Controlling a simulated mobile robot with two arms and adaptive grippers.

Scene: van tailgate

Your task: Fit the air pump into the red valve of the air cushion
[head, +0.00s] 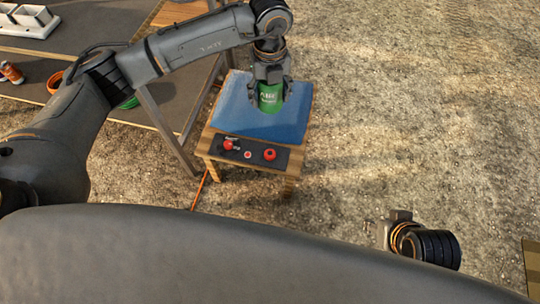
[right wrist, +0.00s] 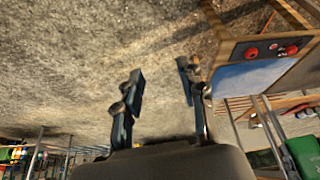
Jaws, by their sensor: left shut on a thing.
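My left gripper (head: 271,86) is shut on the green air pump (head: 270,103), a can-like body with white lettering, upright over the blue air cushion (head: 235,112). Whether the pump touches the cushion is unclear. The cushion also shows in the right wrist view (right wrist: 248,76). A dark strip at its near edge carries a red knob-like part (head: 228,145), a small red disc (head: 248,155) and a red ring-like part (head: 269,154); I cannot tell which is the valve. My right gripper (right wrist: 160,85) is open and empty, off to the right of the cushion.
The cushion lies on a small wooden stool (head: 205,142). A grey workbench (head: 60,45) stands at the left, with a white tray (head: 30,22) and an orange can (head: 11,73). The gravel ground (head: 420,110) right of the stool is clear.

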